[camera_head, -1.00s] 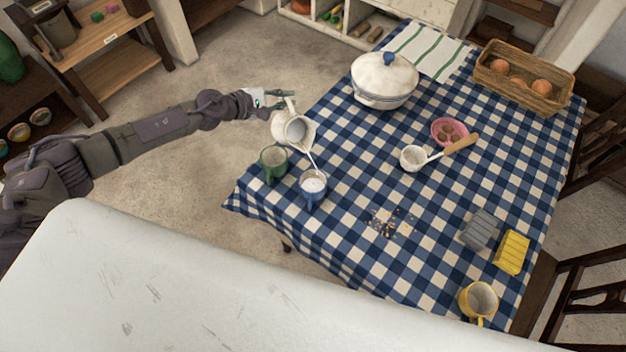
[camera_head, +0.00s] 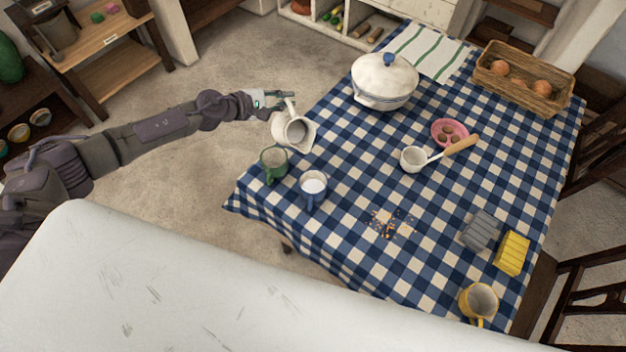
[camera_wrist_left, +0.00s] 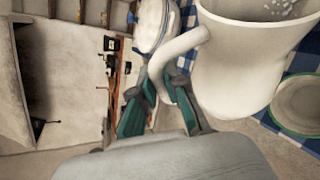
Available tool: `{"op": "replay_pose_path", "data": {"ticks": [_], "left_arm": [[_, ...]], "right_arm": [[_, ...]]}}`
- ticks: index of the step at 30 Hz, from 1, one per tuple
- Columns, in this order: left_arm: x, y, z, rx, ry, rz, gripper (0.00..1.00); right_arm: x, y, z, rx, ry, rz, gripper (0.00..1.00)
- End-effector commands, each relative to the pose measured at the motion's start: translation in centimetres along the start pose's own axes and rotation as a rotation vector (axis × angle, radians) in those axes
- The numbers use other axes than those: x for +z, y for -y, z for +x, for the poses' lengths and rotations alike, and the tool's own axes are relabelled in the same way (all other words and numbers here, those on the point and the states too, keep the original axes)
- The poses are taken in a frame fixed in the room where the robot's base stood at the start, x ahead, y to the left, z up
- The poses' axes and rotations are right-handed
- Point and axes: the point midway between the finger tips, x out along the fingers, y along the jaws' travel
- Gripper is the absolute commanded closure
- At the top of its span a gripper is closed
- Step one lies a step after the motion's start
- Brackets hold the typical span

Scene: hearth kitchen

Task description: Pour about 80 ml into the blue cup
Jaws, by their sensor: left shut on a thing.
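My left gripper (camera_head: 275,97) is shut on the handle of a white pitcher (camera_head: 293,130), which it holds above the table's left edge. The pitcher is tilted a little, its spout toward the blue cup, and no stream leaves it. In the left wrist view the gripper's fingers (camera_wrist_left: 165,98) close around the handle of the pitcher (camera_wrist_left: 240,65), with some white liquid showing inside. The blue cup (camera_head: 313,191) stands upright on the table, below and to the right of the pitcher, with white liquid in it. My right gripper is not in view.
A green cup (camera_head: 273,166) stands close to the left of the blue cup. Crumbs (camera_head: 391,223), a white ladle (camera_head: 413,158), a pink bowl (camera_head: 449,132), a lidded tureen (camera_head: 384,80), sponges (camera_head: 512,252) and a yellow mug (camera_head: 478,303) also rest on the checkered tablecloth (camera_head: 345,240).

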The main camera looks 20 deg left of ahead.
Motion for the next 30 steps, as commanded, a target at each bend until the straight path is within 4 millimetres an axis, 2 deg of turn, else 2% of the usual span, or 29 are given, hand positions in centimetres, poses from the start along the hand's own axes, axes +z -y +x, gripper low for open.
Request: {"op": "replay_pose_path", "data": {"ticks": [24, 30], "left_arm": [[0.1, -0.3, 0.0, 0.003, 0.002, -0.002, 1.00], [0.0, -1.2, -0.2, -0.022, 0.017, -0.070, 1.00]], "right_arm": [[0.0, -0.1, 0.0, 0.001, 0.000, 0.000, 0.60], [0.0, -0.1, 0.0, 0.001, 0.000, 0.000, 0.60]]}}
